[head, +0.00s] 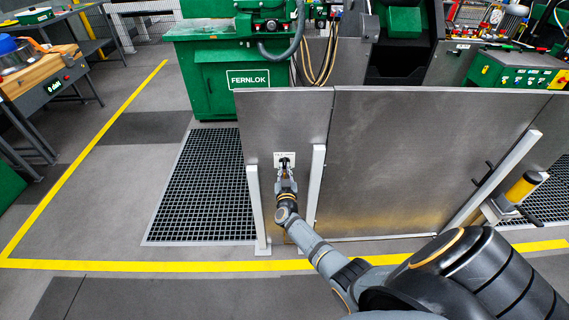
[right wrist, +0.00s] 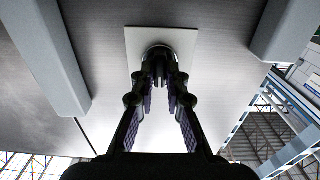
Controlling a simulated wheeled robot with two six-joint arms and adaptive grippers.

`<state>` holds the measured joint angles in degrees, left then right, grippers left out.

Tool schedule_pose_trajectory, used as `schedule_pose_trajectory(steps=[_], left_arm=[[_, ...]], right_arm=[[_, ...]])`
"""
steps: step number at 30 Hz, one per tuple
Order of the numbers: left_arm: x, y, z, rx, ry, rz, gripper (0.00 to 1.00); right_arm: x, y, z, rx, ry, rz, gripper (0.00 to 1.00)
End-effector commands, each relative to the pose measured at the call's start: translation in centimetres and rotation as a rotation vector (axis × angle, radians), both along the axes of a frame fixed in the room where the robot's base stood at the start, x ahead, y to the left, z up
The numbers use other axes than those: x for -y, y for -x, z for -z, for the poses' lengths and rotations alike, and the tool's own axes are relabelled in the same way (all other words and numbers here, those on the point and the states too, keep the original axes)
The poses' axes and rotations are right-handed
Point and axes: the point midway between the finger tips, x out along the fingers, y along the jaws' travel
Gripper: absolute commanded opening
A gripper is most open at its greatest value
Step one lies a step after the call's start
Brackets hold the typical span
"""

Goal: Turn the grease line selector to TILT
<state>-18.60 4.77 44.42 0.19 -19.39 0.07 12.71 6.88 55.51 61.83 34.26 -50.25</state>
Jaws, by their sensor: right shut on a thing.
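The grease line selector is a dark knob (right wrist: 159,54) on a small pale square plate (head: 278,156), fixed to a grey metal panel (head: 270,115). The plate also shows in the right wrist view (right wrist: 160,35). My right gripper (head: 285,165) reaches the plate from the front, with its fingers shut on the knob. In the right wrist view its two dark fingers (right wrist: 159,75) come together on either side of the knob. The fingers hide most of the knob, and I cannot read the plate's markings or where the knob points. My left gripper is not in view.
Pale upright posts (head: 314,188) and (head: 257,210) flank the plate closely. A floor grating (head: 205,190) lies to the left. A green FERNLOK machine (head: 215,75) stands behind the panel. A workbench (head: 45,85) is at the far left. Open floor lies in front.

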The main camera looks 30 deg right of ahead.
Motion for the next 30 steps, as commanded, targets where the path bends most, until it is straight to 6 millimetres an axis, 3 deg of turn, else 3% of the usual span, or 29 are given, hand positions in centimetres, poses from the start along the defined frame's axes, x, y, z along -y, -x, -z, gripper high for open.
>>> schedule_pose_trajectory(steps=[5,19,30], left_arm=[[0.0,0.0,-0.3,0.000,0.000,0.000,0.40],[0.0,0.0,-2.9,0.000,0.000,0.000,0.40],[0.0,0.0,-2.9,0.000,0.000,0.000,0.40]], right_arm=[[0.0,0.0,0.0,-0.010,0.014,0.000,0.00],[0.0,0.1,-0.1,-0.197,0.316,0.000,0.00],[0.0,0.1,0.1,-0.215,0.347,-0.001,0.00]])
